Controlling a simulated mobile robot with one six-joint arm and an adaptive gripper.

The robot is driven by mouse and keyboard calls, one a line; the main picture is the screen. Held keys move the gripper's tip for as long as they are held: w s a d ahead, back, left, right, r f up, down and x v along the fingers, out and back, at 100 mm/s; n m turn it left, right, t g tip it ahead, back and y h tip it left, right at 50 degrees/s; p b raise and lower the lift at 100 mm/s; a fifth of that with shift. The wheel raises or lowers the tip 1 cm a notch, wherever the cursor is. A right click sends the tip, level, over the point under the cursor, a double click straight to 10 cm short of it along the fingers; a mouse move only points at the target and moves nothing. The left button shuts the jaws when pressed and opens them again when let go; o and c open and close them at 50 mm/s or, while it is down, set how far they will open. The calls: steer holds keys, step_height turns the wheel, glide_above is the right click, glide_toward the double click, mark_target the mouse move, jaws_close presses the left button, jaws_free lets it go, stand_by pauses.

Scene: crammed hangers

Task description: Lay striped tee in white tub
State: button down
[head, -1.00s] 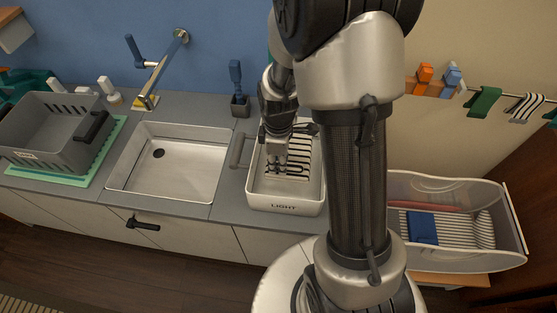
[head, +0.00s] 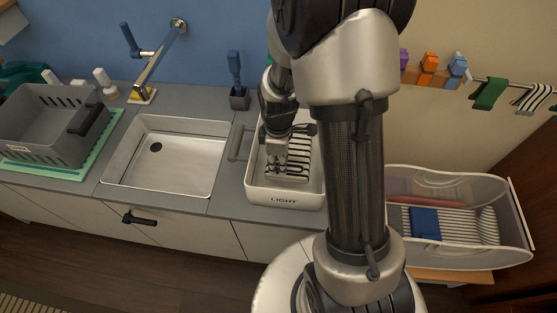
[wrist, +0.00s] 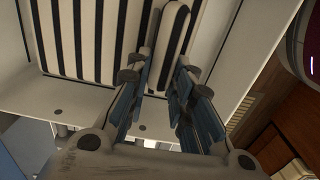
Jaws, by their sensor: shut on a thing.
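The striped tee (head: 300,152), cream with black stripes, is inside the white tub (head: 284,200) marked LIGHT on the counter. My gripper (head: 279,165) is down within the tub. In the wrist view my gripper (wrist: 165,75) is shut on a narrow fold of the striped tee (wrist: 95,40), whose wider part spreads out to the left against the tub's pale inside. My arm and gripper hide part of the tee and the tub's right side. I cannot tell how much of the tee rests on the tub floor.
A sink (head: 170,160) with a tap lies left of the tub, and a grey crate (head: 40,140) further left. A clear bin (head: 510,235) holding striped and blue cloth stands at right. Clothes, including another striped one (head: 533,97), hang on the rail at upper right.

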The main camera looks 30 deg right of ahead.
steer(key=shift+f+b, duration=1.65)
steer(key=shift+f, duration=0.6)
steer(key=c, duration=1.3)
jaws_free()
step_height(320, 180, up, 12)
step_height(320, 180, up, 7)
steer(key=p, duration=0.6)
steer(key=shift+r, duration=0.1)
steer(key=shift+a, duration=0.1)
